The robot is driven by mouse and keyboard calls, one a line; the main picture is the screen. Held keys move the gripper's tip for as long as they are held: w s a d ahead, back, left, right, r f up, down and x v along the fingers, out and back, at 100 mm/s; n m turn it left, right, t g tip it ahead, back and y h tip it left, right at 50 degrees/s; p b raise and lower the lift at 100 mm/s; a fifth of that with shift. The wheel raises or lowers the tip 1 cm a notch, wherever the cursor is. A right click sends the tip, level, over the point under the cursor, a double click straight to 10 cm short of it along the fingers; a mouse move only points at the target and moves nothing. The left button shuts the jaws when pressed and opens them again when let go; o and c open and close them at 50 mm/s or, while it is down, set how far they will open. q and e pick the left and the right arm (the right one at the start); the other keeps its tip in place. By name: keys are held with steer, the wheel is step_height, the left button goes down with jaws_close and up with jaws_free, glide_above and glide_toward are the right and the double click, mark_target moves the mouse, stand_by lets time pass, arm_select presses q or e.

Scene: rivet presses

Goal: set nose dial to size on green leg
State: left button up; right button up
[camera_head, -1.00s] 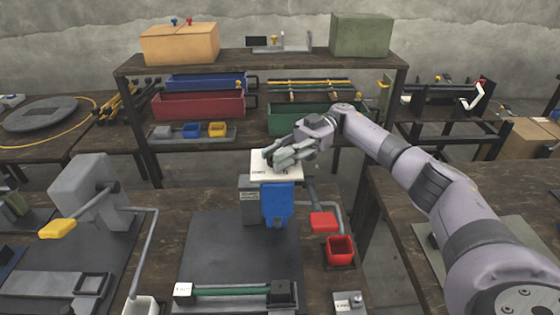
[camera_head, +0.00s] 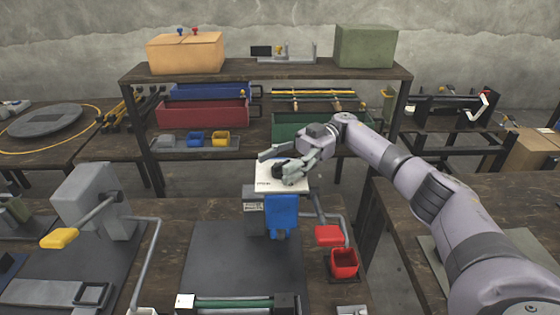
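The blue-fronted press (camera_head: 282,216) stands in the middle of the near table. A white plate (camera_head: 266,185) with small print lies on its top, and a dark round dial (camera_head: 278,170) sits on that plate. My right gripper (camera_head: 276,164) is over the plate at the dial, its fingers spread apart with the dial near or between them. Contact with the dial cannot be told. The print is too small to read. A green leg (camera_head: 232,304) lies across the front between a white labelled block (camera_head: 184,302) and a dark block. My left gripper is out of view.
A red lever pad (camera_head: 329,236) and red bin (camera_head: 344,263) stand right of the press. A grey press (camera_head: 95,200) with a yellow handle (camera_head: 59,239) stands at left. A shelf with red (camera_head: 201,113) and green bins is behind. The dark mat (camera_head: 230,260) is largely clear.

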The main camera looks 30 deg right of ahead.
mark_target(280, 162)
step_height(280, 162, up, 10)
stand_by(0.7)
stand_by(0.4)
